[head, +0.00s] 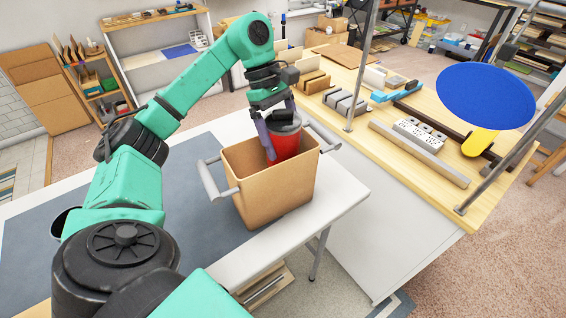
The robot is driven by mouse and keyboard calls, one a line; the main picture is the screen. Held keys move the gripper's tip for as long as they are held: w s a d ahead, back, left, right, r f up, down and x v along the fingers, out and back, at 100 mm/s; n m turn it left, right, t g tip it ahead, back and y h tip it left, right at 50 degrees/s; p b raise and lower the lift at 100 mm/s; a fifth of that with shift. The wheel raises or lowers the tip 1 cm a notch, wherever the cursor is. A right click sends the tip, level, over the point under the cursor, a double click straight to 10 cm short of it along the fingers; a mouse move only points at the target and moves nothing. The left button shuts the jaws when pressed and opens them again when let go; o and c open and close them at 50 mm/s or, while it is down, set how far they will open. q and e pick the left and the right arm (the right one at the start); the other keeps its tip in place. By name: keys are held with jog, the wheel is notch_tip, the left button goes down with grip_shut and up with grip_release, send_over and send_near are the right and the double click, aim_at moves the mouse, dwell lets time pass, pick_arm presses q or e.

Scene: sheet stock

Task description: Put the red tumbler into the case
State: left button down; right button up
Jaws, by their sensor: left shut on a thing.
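The red tumbler (284,146) has a dark lid and stands upright between the fingers of my left gripper (277,138). The gripper points down and is shut on it. The tumbler is at the opening of the tan case (268,190), with its lower part hidden behind the case's near wall. I cannot tell whether it touches the case's bottom. The case has a grey handle on each side and stands on the white table near its right edge. My right gripper is not in view.
A dark grey mat (110,248) covers much of the white table (335,192). Metal posts rise from the bench.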

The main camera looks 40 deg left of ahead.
aim_at(283, 158)
pick_arm(q)
notch_tip(283, 158, down, 2)
jog(key=shift+s+f, duration=0.1)
jog(key=shift+s, duration=0.05)
notch_tip(283, 158, down, 3)
jog(key=shift+d+r, duration=0.1)
jog(key=shift+f, duration=0.4)
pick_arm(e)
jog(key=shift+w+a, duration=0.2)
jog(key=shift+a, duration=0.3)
pick_arm(q)
jog(key=shift+f, duration=0.1)
